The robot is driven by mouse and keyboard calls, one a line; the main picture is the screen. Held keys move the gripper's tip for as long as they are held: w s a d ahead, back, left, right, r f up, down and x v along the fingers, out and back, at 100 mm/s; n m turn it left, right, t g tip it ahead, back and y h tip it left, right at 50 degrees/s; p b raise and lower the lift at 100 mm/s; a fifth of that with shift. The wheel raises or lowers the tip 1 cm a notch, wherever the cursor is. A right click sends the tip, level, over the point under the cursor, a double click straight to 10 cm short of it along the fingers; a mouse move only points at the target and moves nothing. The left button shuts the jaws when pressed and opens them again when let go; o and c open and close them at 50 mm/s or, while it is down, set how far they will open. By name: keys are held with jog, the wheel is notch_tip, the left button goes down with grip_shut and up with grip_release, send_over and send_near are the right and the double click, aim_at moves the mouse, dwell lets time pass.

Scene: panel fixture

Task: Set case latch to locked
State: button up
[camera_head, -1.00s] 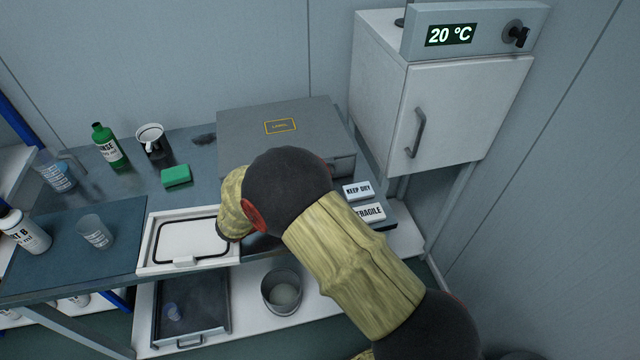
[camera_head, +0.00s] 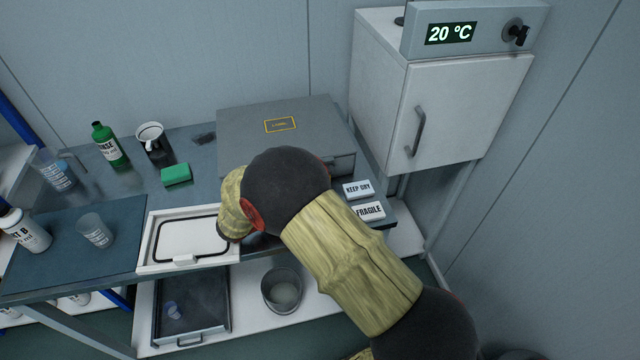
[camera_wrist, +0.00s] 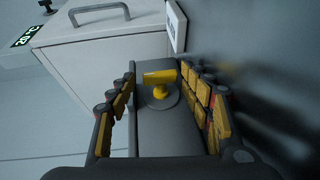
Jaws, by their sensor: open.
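The grey case (camera_head: 245,145) with a yellow-framed label lies closed on the bench in the head view. In the wrist view a yellow latch (camera_wrist: 160,78) with a short crossbar handle sits on a round grey plate on the case's face (camera_wrist: 165,135). My gripper (camera_wrist: 158,72) is open, with one finger on each side of the latch and a gap on both sides. I cannot tell how deep the fingertips reach. In the head view my arm hides the gripper, the latch and part of the case front.
A white cabinet (camera_head: 455,110) with a handle and a 20 °C display stands at the right. KEEP DRY (camera_head: 358,189) and FRAGILE (camera_head: 369,211) blocks lie beside the case. A white framed panel (camera_head: 188,263), green sponge (camera_head: 176,174), mug (camera_head: 153,145) and bottles occupy the bench's left.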

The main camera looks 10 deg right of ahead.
jog(key=shift+v, duration=4)
jog(key=s+d+r+m+g+y+p, duration=0.3)
jog(key=s+d+r+g+y, duration=0.35)
jog(key=s+d+r, duration=0.65)
jog(key=s+a+r+t+y+p, duration=0.1)
jog(key=s+r+t+y+p, duration=0.1)
jog(key=s+r+y, duration=0.2)
jog(key=s+a+r+m+t+y+p, duration=0.1)
jog(key=s+r+y, duration=0.4)
jog(key=s, duration=0.5)
jog(key=shift+a+r+t+p, duration=0.5)
jog(key=shift+r+t, duration=0.3)
jog(key=shift+t, duration=0.45)
